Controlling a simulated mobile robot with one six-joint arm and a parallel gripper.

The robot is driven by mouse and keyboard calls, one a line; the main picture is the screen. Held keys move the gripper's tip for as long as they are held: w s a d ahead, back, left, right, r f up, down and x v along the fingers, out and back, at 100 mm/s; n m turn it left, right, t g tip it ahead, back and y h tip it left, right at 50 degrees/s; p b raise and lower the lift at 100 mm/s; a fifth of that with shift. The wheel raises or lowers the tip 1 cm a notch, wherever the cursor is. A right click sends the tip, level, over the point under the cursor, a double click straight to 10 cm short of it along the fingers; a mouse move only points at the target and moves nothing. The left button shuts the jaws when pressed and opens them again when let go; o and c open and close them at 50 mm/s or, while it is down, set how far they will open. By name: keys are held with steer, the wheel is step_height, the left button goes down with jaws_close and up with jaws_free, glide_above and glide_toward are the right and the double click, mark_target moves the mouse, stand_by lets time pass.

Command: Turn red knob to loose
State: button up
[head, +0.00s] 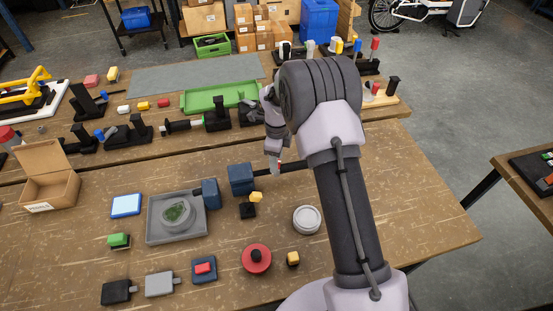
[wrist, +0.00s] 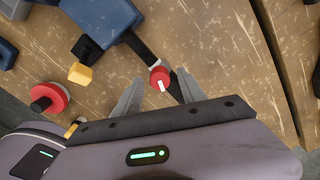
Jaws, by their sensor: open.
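The red knob (wrist: 160,79) has a white pointer line and sits on a dark bar beside a dark blue block (wrist: 102,15). The same blue block shows in the head view (head: 241,179), with the dark bar (head: 292,167) running right from it. My gripper (wrist: 161,76) is open, its two grey fingers on either side of the red knob in the wrist view. I cannot tell whether they touch it. In the head view my gripper (head: 275,163) points down over the bar and mostly hides the knob.
A black and yellow piece (head: 256,197) stands just in front of the blue block. A red disc with a black knob (head: 256,258), a round light grey dish (head: 306,219) and a grey tray (head: 155,236) lie nearby. The table's right front is clear.

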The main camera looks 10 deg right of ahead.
jaws_close()
steer(key=shift+n, duration=0.4)
steer(key=n+b, duration=0.1)
steer(key=n, duration=0.2)
steer(key=shift+w+n, duration=0.1)
steer(key=shift+n, duration=0.3)
steer(key=n+b, duration=0.1)
steer(key=n, duration=0.4)
steer(key=shift+n, duration=0.3)
steer(key=n, duration=0.3)
steer(key=shift+n, duration=0.3)
steer(key=n, duration=0.3)
steer(key=shift+w+r+n, duration=0.1)
steer(key=shift+n, duration=0.2)
steer(key=n+p, duration=0.1)
steer(key=n, duration=0.5)
steer(key=shift+n, duration=0.4)
